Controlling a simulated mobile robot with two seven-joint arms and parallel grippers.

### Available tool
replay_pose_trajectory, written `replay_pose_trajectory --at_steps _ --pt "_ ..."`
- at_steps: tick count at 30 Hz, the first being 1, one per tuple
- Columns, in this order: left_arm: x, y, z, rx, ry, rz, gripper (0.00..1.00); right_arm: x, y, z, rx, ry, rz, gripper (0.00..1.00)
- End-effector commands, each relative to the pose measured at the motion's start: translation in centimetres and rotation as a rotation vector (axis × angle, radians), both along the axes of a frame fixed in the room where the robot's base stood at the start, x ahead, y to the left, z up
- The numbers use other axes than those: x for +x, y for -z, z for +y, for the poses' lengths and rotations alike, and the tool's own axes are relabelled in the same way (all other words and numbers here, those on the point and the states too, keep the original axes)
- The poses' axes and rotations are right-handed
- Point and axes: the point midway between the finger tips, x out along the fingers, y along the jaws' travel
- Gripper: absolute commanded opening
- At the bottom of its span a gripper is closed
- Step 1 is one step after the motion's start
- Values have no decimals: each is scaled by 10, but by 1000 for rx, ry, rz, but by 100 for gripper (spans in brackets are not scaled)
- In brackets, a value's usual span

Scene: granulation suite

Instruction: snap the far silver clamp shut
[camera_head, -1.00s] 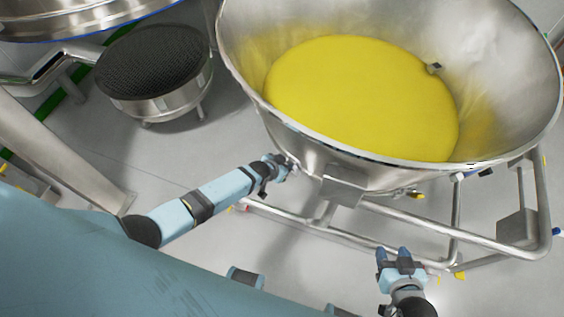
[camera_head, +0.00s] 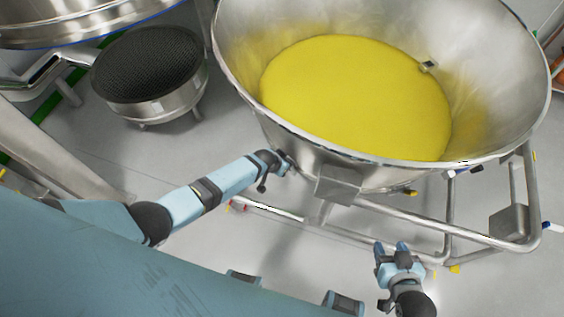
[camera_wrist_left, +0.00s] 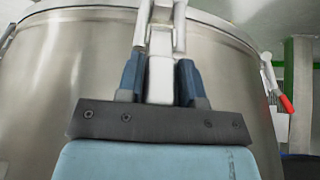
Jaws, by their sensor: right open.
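A silver clamp (camera_wrist_left: 160,75) stands upright on the side of a steel vessel (camera_wrist_left: 225,70) in the left wrist view. The two blue fingers of my left gripper (camera_wrist_left: 160,88) flank its lower part, one on each side, close against it. I cannot tell whether they grip it. In the head view my left gripper (camera_head: 275,162) is at the outer wall of the big steel bowl (camera_head: 480,50), below its rim, and the clamp itself is not clear there. My right gripper (camera_head: 393,252) is open and empty, low at the front right, away from the bowl.
The bowl holds yellow powder (camera_head: 355,95) and stands on a tubular steel frame (camera_head: 440,232). A silver lever with a red tip (camera_wrist_left: 286,103) shows right of the clamp. A round dark-meshed sieve (camera_head: 150,62) stands left. Grey floor (camera_head: 95,150) is open between sieve and bowl.

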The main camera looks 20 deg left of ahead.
Motion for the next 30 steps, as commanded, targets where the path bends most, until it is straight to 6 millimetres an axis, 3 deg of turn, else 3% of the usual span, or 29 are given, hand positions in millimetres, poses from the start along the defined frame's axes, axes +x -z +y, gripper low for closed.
replay_pose_trajectory --at_steps 1,3,14,30 --pt "-1 1 0 0 0 1 46 0 0 0 0 0 0 48" --pt "0 0 0 0 0 1 57 0 0 0 0 0 0 48" --pt "-2 -6 1 -1 1 -3 57 -1 -1 -1 -1 1 3 48" --pt "-56 -91 24 -1 0 -3 57 0 -26 -1 0 1 -1 48"
